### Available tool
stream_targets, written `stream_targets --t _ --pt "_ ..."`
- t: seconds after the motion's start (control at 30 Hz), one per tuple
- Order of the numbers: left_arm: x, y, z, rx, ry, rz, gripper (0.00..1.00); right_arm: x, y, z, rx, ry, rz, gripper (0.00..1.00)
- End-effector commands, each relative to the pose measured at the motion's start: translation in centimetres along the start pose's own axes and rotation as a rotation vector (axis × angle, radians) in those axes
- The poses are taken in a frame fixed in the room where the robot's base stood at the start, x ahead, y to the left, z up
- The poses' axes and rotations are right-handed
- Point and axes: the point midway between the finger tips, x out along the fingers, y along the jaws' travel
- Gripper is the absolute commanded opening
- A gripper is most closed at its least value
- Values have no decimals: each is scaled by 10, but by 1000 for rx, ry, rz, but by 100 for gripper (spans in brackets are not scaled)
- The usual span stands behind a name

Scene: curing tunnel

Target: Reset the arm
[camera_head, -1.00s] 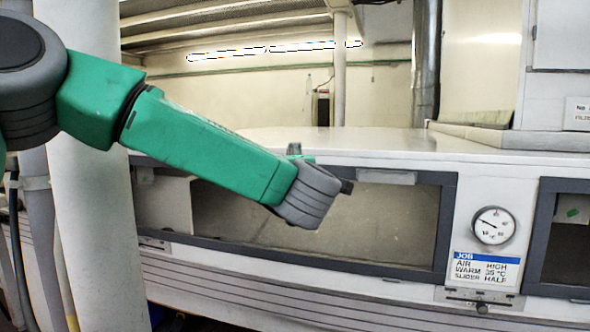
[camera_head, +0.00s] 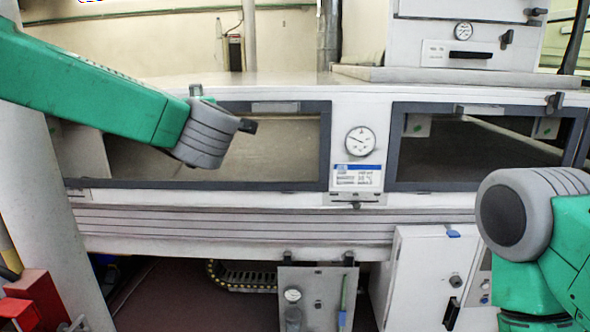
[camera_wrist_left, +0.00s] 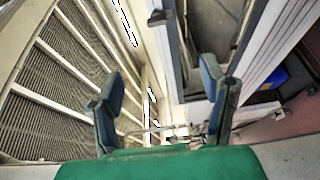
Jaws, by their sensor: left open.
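My left arm (camera_head: 95,85) comes in from the left in the head view, a green link ending in a grey ribbed joint (camera_head: 207,136) in front of the left tunnel window. My left gripper (camera_wrist_left: 165,105) shows in the left wrist view, its two dark fingers spread apart with nothing between them. In the head view its fingers cannot be made out. My right arm (camera_head: 535,235) shows at the lower right as a grey joint and green links. Its gripper is out of view.
The white curing tunnel (camera_head: 250,225) spans the scene, with a left window (camera_head: 277,150), a right window (camera_head: 455,165), a gauge (camera_head: 360,141) and a job label (camera_head: 357,175). A pale column (camera_head: 55,230) stands at left. Red objects (camera_head: 30,298) are at lower left.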

Motion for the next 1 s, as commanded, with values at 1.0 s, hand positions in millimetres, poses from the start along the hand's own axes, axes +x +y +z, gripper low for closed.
stream_targets --t 1.0 --pt "-131 -402 -47 1002 -635 -426 66 0 0 0 -1 0 0 40"
